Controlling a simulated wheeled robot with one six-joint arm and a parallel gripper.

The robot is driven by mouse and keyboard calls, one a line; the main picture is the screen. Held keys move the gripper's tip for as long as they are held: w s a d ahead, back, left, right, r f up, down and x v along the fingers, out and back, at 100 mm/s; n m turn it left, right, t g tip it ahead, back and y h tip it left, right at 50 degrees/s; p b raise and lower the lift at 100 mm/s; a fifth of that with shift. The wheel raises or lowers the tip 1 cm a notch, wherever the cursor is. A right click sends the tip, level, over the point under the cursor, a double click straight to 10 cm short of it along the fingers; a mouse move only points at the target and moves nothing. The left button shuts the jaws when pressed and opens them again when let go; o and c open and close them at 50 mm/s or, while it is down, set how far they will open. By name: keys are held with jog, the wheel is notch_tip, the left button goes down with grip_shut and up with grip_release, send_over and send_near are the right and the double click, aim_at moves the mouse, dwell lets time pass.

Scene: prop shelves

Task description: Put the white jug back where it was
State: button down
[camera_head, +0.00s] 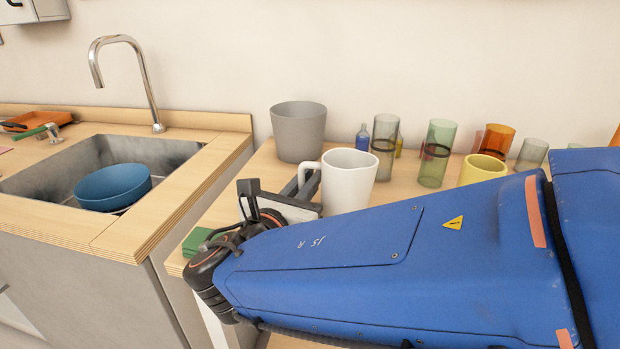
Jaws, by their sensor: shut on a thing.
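The white jug (348,181) is upright above or on the wooden table, just beyond my blue arm. Its handle (309,178) points left, toward my gripper (308,187). My gripper is shut on the jug at its handle side. The jug's lower part is hidden behind my arm, so I cannot tell whether its base touches the table.
A grey pot (298,132) stands behind the jug. A blue bottle (363,138), a smoky glass (384,134), a green glass (437,153) and a yellow cup (482,170) stand right of it. A green block (196,241) lies at the left edge. A sink (60,165) holds a blue bowl (114,187).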

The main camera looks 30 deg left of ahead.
jog(key=c, duration=1.8)
grip_release()
jog(key=shift+f, duration=0.1)
jog(key=shift+c, duration=0.2)
jog(key=s, duration=0.8)
jog(key=s+d, duration=0.1)
jog(key=s, duration=0.3)
jog(key=shift+d, duration=0.1)
jog(key=shift+s, duration=0.1)
